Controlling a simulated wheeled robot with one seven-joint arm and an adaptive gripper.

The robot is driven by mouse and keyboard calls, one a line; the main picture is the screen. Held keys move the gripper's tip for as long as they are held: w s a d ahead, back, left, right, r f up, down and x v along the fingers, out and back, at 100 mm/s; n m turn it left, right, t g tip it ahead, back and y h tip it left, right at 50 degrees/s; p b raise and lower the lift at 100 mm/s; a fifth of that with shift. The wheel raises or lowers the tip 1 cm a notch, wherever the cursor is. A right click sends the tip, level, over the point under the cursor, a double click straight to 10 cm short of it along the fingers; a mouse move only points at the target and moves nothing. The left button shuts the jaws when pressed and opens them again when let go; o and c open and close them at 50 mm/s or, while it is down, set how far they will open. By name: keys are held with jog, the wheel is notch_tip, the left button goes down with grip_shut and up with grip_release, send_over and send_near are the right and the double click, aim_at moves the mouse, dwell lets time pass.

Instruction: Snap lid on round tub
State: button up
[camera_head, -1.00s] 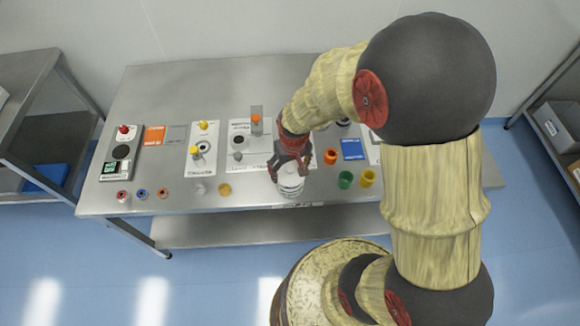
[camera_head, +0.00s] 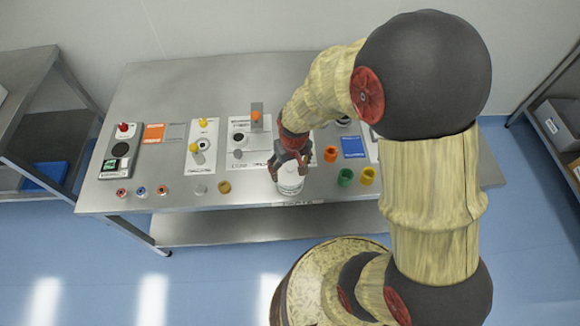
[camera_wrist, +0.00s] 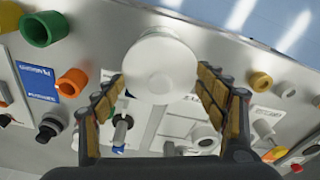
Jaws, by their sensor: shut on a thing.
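The white round tub (camera_head: 291,186) is at the front edge of the table, directly below my gripper (camera_head: 287,171). In the wrist view, the flat round face of a white lid (camera_wrist: 158,70) lies between the fingertips of my gripper (camera_wrist: 160,80). The fingers are closed in on its two sides. The lid covers what is behind it, so the seam with the tub is hidden. I cannot tell whether the lid is fully seated on the tub.
Green (camera_head: 345,178), yellow (camera_head: 367,176) and orange (camera_head: 331,154) cups stand to the right of the tub. Small rings and caps (camera_head: 163,190) line the front left. Fixture panels (camera_head: 201,150) lie behind them. Bare steel (camera_head: 255,190) is left of the tub.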

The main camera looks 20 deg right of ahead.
jog(key=shift+c, duration=0.7)
grip_shut()
jog(key=shift+a+r, duration=0.1)
jog(key=shift+a+r+p, duration=0.35)
jog(key=shift+p, duration=0.05)
jog(key=shift+s+a+f, duration=0.1)
jog(key=shift+a, duration=0.05)
dwell(1.0)
jog(key=shift+c, duration=1.2)
grip_release()
jog(key=shift+o, duration=0.3)
jog(key=o, duration=0.4)
jog(key=shift+c, duration=0.2)
